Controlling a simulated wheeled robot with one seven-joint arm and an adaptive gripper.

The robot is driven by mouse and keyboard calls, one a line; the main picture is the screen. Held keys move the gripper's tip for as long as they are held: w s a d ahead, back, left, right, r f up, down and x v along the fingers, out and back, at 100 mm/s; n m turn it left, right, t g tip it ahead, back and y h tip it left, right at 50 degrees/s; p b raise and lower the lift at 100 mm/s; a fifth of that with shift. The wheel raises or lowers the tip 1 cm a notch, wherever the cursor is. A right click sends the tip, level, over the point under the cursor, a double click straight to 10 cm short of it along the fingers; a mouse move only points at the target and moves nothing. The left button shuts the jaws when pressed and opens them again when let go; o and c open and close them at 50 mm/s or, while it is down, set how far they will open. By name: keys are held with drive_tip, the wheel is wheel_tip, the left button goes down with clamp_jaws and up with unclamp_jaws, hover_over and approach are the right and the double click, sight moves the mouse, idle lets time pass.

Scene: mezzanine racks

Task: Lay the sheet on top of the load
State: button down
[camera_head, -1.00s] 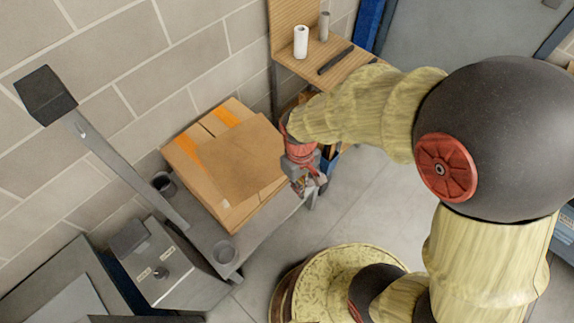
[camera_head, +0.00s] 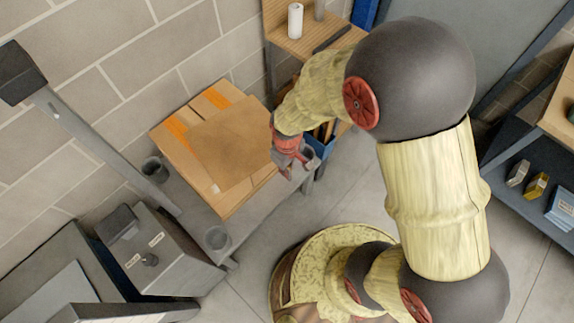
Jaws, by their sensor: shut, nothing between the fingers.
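A brown sheet (camera_head: 228,150) lies on top of the load (camera_head: 172,150), a stack of tan cardboard with orange tape. The sheet sits at an angle to the load, and its right corner is near my gripper. Load shows around the sheet at the left, back and front. My gripper (camera_head: 290,170) is shut and empty, just right of the load's right edge. Whether its fingers touch the load cannot be told. The sheet appears flat and apart from the fingers.
A wooden shelf (camera_head: 285,42) with a white roll (camera_head: 295,20) stands behind. A dark rack (camera_head: 525,170) is at the right. Floor between is clear.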

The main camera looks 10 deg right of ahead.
sight(263, 152)
drive_tip(key=shift+w+a+f+b, duration=0.1)
drive_tip(key=shift+w+a+b, duration=0.15)
drive_tip(key=shift+w+a, duration=0.5)
drive_tip(key=shift+w+a+f+b, duration=0.15)
drive_tip(key=shift+w+a, duration=0.25)
drive_tip(key=shift+w, duration=0.5)
drive_tip(key=shift+r, duration=0.1)
drive_tip(key=w+a, duration=0.1)
drive_tip(key=w, duration=0.1)
drive_tip(key=w+a, duration=0.1)
drive_tip(key=w, duration=0.1)
drive_tip(key=w+a+p, duration=0.1)
drive_tip(key=w+a, duration=0.1)
drive_tip(key=shift+s+d, duration=0.1)
